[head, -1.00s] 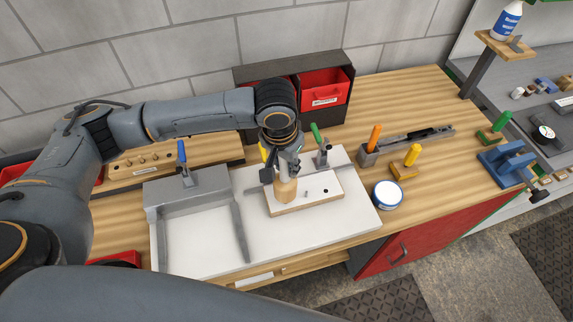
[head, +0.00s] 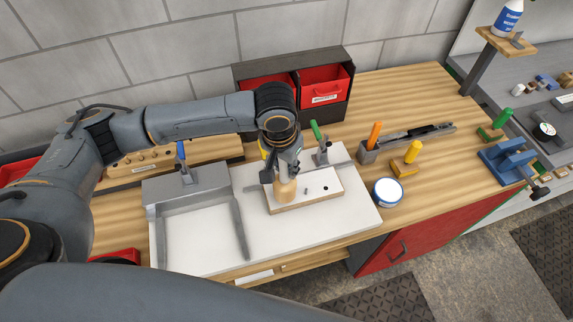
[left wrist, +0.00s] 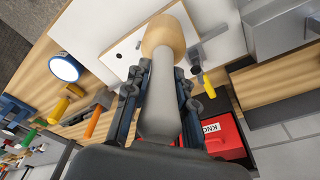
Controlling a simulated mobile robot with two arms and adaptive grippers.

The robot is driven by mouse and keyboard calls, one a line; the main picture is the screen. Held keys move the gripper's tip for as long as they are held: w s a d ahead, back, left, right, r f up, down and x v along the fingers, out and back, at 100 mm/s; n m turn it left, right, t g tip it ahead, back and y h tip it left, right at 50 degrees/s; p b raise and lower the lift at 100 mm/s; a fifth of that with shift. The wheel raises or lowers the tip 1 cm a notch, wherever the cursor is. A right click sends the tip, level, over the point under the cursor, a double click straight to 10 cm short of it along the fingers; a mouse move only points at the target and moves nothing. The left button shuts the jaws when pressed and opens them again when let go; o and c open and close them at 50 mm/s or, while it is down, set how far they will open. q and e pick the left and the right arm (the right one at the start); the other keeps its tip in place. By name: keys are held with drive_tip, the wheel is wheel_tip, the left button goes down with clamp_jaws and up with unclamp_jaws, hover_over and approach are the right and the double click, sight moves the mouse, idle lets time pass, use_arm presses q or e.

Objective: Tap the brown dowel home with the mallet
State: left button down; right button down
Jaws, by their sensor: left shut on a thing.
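The mallet has a pale wooden head (head: 286,191) and a grey handle, which shows in the left wrist view (left wrist: 158,100). My left gripper (head: 284,172) is shut on the handle, with the head projecting beyond the fingers. The mallet head is over the left part of a pale board (head: 325,199); I cannot tell whether it touches. A small greyish peg (head: 306,189) and a dark round spot (head: 326,188) show on the board to the right of the mallet. I cannot make out the brown dowel; the mallet head may hide it. My right gripper is not in view.
The board lies on a white sheet (head: 205,258) beside a grey tray-like fixture (head: 160,205). A green-handled clamp (head: 321,152) stands behind the board. A blue-and-white round tin (head: 388,192) and an orange-handled tool (head: 374,135) are to the right. Red bins (head: 325,88) stand behind.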

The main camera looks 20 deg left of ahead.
use_arm(q)
drive_tip(key=shift+r, duration=0.85)
drive_tip(key=shift+r, duration=2.45)
